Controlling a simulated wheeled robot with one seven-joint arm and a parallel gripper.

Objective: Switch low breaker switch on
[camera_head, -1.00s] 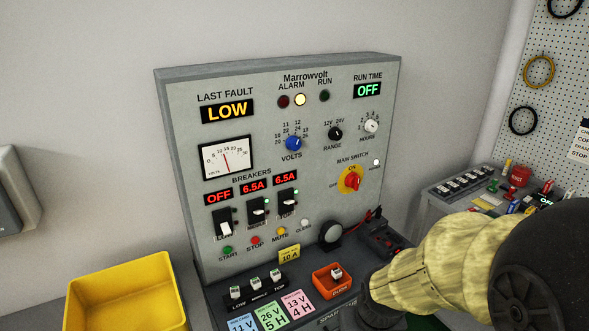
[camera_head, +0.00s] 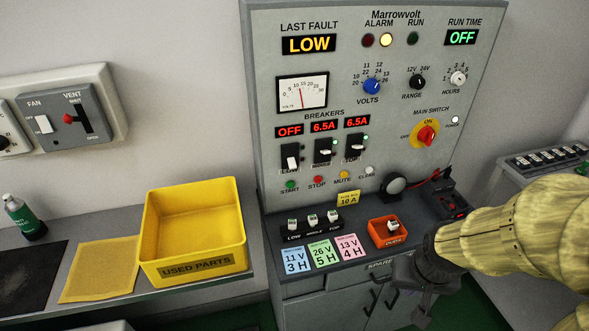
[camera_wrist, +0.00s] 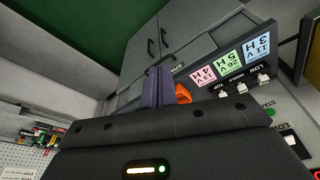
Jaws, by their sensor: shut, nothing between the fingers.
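The low breaker switch (camera_head: 291,160) is the leftmost of three breakers on the grey Marrowvolt panel (camera_head: 365,32). Its white lever points down, and the red display (camera_head: 289,132) above it reads OFF. The middle breaker (camera_head: 323,151) and top breaker (camera_head: 355,147) have displays reading 6.5A. My gripper (camera_head: 424,316) is in front of the cabinet, low and right of the breakers, well apart from them. In the wrist view its fingers (camera_wrist: 159,86) are shut together and empty, pointing toward the cabinet front.
The desk ledge under the panel holds an orange tray (camera_head: 386,242), coloured cards (camera_head: 323,253) and a row of small fuse-like parts. A yellow used parts bin (camera_head: 195,270) stands on the left shelf. The yellow main switch (camera_head: 426,135) is on the panel's right.

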